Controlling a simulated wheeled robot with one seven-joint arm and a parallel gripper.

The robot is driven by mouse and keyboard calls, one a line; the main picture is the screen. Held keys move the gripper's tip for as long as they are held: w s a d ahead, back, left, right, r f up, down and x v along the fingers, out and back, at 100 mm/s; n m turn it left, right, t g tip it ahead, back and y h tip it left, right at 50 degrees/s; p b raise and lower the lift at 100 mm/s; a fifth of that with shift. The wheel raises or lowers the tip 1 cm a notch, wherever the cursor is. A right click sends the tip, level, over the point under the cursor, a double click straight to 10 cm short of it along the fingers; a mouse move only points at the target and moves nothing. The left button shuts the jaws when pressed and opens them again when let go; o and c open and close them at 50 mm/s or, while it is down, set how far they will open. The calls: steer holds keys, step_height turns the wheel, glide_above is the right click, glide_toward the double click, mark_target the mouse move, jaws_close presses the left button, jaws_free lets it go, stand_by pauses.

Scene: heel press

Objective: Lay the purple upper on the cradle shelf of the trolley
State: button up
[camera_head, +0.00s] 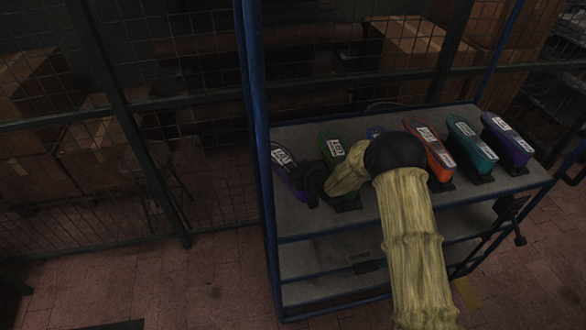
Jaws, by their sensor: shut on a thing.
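A purple upper (284,171) with a white label is at the left end of the trolley's grey top shelf (395,214), close to the blue corner post. My gripper (311,186) is dark and reaches in from the right, shut on this purple upper at its right side. My arm's sleeve hides part of the grip. I cannot tell whether the upper rests on the shelf or hangs just above it. A second purple upper (510,142) stands at the right end of the same shelf.
Between them stand a green upper (332,149), a blue one (376,132) mostly hidden by my arm, an orange one (430,148) and a teal one (472,146). A lower shelf (310,257) looks mostly bare. A mesh fence with cartons (40,95) stands behind.

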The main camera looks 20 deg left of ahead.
steer(key=shift+f, duration=0.5)
steer(key=o, duration=1.4)
steer(key=shift+d, duration=0.1)
steer(key=b+v, duration=0.3)
steer(key=v, duration=0.9)
steer(key=shift+r, duration=0.1)
